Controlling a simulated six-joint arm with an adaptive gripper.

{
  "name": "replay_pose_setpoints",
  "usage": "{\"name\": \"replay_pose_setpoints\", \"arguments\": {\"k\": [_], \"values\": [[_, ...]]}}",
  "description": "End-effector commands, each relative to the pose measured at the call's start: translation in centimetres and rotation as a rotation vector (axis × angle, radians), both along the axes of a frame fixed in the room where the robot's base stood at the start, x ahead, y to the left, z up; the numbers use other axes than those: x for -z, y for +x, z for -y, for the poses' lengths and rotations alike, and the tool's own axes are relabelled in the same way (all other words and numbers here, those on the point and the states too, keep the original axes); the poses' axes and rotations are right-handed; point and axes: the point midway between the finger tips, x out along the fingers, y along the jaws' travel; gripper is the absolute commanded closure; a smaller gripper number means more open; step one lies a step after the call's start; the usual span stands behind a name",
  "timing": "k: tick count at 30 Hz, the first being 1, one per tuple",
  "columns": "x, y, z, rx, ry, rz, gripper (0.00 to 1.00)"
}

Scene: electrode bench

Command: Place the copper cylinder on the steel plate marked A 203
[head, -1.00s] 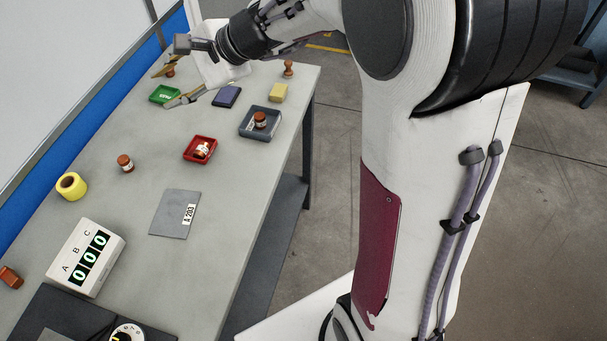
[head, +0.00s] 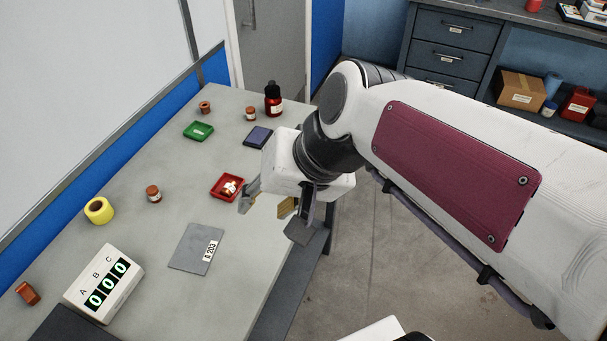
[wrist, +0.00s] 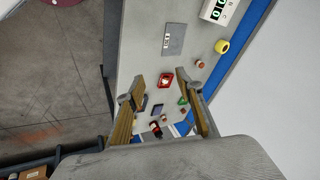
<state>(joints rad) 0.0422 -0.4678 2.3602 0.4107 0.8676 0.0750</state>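A small copper-coloured cylinder (head: 205,107) stands at the far end of the bench, behind the green tray. Another copper-brown piece (head: 27,293) lies at the near left edge; I cannot tell for sure which is the task's cylinder. The flat grey steel plate (head: 197,249) lies on the bench with its A 203 label on the right side. It also shows at the top of the wrist view (wrist: 174,40). My gripper (head: 272,212) is above the bench's right side, near the red tray. In the wrist view its fingers (wrist: 159,78) are apart with nothing held. The plate's top is bare.
A red tray (head: 215,193) holds a small jar. A green tray (head: 188,134), a purple pad (head: 258,137), a dark bottle (head: 273,102), a brown jar (head: 154,194), a yellow roll (head: 99,211) and a counter box (head: 78,291) also stand on the bench. My arm covers the right side.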

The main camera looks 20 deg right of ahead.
Motion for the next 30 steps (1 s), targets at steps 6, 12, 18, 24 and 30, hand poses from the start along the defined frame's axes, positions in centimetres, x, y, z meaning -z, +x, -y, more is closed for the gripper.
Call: {"name": "replay_pose_setpoints", "arguments": {"k": [6,12,18,24,30], "values": [[0.5,-3.8,2.9,-0.109,-0.197,0.058,0.64],[0.9,-6.2,5.5,-0.183,-0.351,0.094,0.64],[1.0,-7.2,6.7,-0.215,-0.425,0.11,0.64],[1.1,-7.3,6.9,-0.218,-0.433,0.111,0.64],[1.0,-7.2,6.9,-0.218,-0.432,0.111,0.71]]}}
